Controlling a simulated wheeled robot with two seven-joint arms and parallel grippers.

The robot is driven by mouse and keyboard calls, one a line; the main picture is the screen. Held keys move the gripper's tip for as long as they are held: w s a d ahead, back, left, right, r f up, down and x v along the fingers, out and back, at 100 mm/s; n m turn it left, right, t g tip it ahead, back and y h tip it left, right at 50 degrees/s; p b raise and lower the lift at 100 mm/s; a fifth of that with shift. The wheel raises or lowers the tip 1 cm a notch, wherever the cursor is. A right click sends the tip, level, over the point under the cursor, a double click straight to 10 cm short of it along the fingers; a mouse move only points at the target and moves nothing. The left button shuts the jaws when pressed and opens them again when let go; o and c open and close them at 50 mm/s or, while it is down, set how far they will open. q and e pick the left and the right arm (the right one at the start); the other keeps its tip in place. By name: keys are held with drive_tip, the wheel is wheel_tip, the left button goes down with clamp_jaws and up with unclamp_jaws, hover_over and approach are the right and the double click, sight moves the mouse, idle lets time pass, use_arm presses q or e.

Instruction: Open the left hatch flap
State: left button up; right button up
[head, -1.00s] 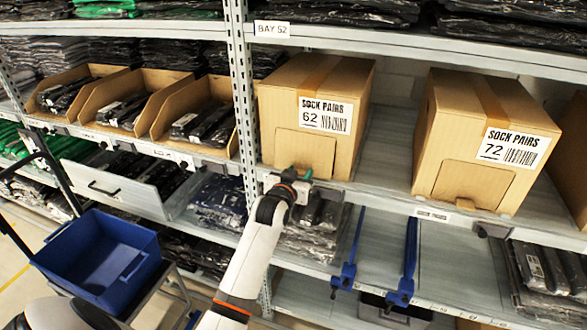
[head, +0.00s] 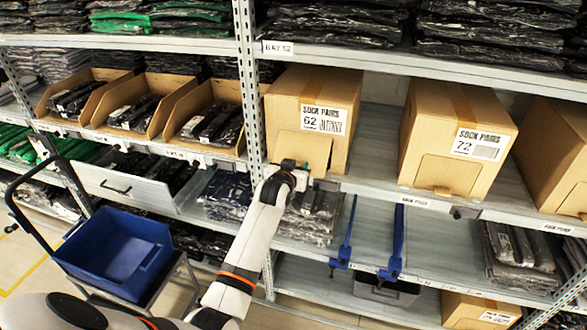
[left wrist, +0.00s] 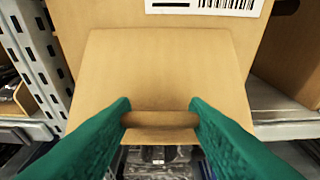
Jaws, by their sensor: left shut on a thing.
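The left hatch flap (head: 319,151) is a cardboard panel low on the front of the sock box marked 62 (head: 347,97). In the left wrist view the flap (left wrist: 160,70) fills the middle, with its lower edge between my green fingers; it appears to lean out from the box front. My left gripper (head: 293,166) is shut on this lower edge, and its fingers (left wrist: 160,117) show at either side of it. In the head view my wrist hides part of the flap's lower left. My right gripper is out of view.
A second sock box marked 72 (head: 460,135), its flap flat, stands to the right. A shelf upright (head: 248,85) is close left of the held box. A blue tote (head: 115,258) on a cart stands lower left.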

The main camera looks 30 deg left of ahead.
use_arm(q)
wheel_tip(320, 180, up, 2)
drive_tip(key=shift+w+a+r, duration=0.1)
drive_tip(key=shift+r, duration=0.05)
clamp_jaws()
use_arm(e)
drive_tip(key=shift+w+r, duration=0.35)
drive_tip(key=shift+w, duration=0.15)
use_arm(q)
unclamp_jaws()
drive_tip(key=o, duration=1.3)
drive_tip(key=shift+o, duration=0.4)
drive_tip(key=shift+f, duration=0.4)
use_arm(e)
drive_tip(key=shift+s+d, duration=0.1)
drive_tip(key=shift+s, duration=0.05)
use_arm(q)
drive_tip(key=b+v, duration=0.2)
drive_tip(key=v, duration=1)
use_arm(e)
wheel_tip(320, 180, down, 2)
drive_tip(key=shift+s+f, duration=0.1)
